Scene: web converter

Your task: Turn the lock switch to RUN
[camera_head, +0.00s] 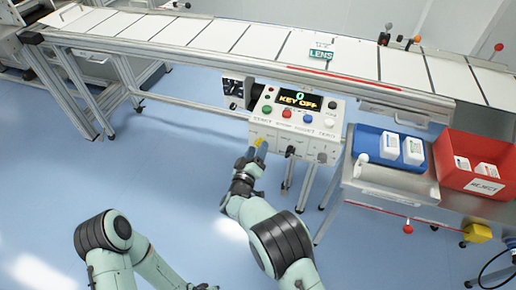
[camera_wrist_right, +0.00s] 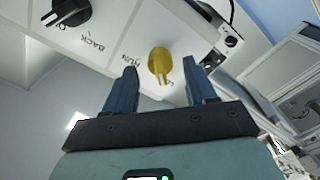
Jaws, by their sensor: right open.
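The control box (camera_head: 297,122) stands in front of the conveyor, and its screen (camera_head: 300,100) reads KEY OFF. The yellow lock switch (camera_wrist_right: 160,64) sticks out of the box's lower face; it also shows as a small yellow spot in the head view (camera_head: 261,145). My left gripper is out of view.
Black knobs (camera_head: 290,151) sit beside the yellow switch on the same face. Colored push buttons (camera_head: 287,113) are on the box's top panel. A blue tray (camera_head: 377,137) and a red reject bin (camera_head: 450,148) stand to the right. The floor in front is open.

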